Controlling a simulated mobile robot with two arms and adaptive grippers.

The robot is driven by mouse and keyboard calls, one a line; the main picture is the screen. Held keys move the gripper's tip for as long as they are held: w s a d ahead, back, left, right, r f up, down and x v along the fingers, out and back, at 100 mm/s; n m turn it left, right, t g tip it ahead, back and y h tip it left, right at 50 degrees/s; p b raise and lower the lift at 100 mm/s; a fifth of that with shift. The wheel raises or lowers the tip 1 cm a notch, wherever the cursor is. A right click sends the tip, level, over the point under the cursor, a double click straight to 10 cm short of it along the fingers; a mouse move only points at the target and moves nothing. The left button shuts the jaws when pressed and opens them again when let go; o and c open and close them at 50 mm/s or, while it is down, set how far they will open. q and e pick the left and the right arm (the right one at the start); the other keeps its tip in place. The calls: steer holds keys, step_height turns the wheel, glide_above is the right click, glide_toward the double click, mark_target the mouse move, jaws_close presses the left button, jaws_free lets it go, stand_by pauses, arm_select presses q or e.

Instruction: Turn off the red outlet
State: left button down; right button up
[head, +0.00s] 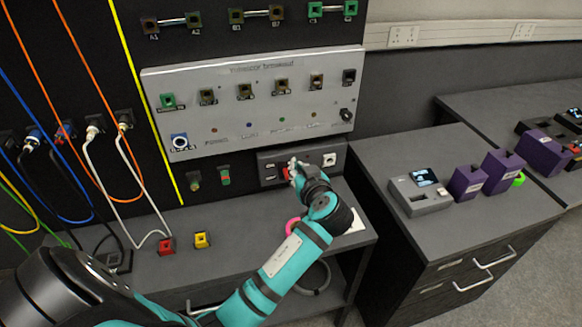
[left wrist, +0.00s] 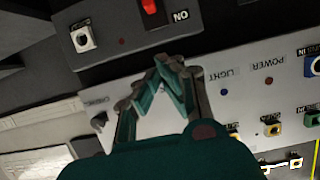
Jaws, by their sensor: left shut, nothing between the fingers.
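A red switch (left wrist: 150,6) sits in a dark grey panel (left wrist: 115,42), cut off by the top edge of the left wrist view, with an "ON" label beside it. In the head view a bit of red (head: 285,173) shows on that panel (head: 268,156), beside my left gripper (head: 293,166). The gripper partly covers the panel there. In the left wrist view my left gripper (left wrist: 162,68) is shut and empty, its fingertips just below the panel's edge and apart from the red switch. Which way the switch is set I cannot tell. My right gripper is not in view.
A light grey breadboard panel (head: 240,72) with several sockets is above. A white round fitting (head: 329,160) is on the dark panel's right. A red block (head: 166,246) and yellow block (head: 201,240) lie on the bench. Cables hang at left; purple boxes (head: 466,183) stand right.

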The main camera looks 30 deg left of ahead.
arm_select(q)
steer(key=p, duration=0.2)
glide_above(287, 174)
steer(key=d, duration=0.2)
step_height(287, 174, down, 2)
steer(key=f, duration=0.1)
steer(key=f+p, duration=0.1)
steer(key=shift+s+a+f, duration=0.2)
steer(key=shift+a+f, duration=0.05)
steer(key=shift+f, duration=0.1)
steer(key=shift+d+f, duration=0.1)
steer(key=shift+f, duration=0.8)
